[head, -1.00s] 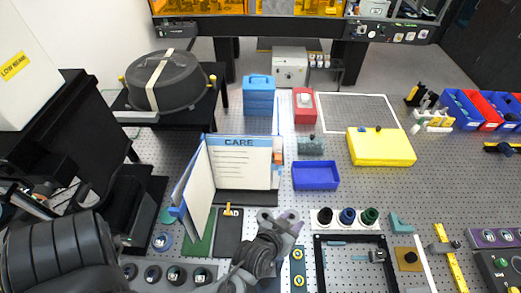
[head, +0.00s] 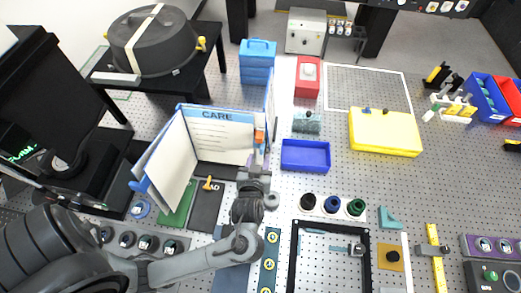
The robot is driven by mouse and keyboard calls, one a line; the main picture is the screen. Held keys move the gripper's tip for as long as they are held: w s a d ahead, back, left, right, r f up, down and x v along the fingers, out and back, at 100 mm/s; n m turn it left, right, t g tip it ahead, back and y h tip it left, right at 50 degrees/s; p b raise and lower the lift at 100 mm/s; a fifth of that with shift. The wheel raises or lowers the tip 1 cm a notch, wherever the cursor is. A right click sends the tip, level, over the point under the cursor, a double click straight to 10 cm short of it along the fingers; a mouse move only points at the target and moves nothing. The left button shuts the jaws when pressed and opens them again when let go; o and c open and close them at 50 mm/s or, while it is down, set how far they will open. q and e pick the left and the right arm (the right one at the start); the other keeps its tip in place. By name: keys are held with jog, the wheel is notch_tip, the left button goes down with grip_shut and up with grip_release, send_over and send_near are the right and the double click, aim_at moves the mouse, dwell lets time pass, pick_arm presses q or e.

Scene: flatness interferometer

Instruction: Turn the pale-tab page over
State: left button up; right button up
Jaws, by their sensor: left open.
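An open booklet stands upright. Its page headed CARE (head: 222,136) faces me, and another page (head: 165,165) stands swung out to the left with a blue tab (head: 139,186) on its lower outer edge. An orange tab (head: 259,136) sticks out at the right edge of the CARE page. I cannot make out a pale tab clearly; my gripper covers part of that edge. My left gripper (head: 257,161) is open at the right edge of the CARE page, just below the orange tab. I cannot tell whether it touches the page. My right gripper is out of view.
A blue tray (head: 306,155), a yellow case (head: 385,132) and a red box (head: 307,77) stand right of the booklet. A black frame (head: 296,260) and several dark knobs lie nearer me. A dark dome (head: 150,45) stands at the back left.

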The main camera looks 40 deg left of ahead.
aim_at(261, 150)
pick_arm(q)
jog(key=shift+x, duration=2.85)
jog(key=shift+d, duration=0.1)
jog(key=shift+c, duration=0.4)
grip_shut()
jog(key=shift+s, duration=0.1)
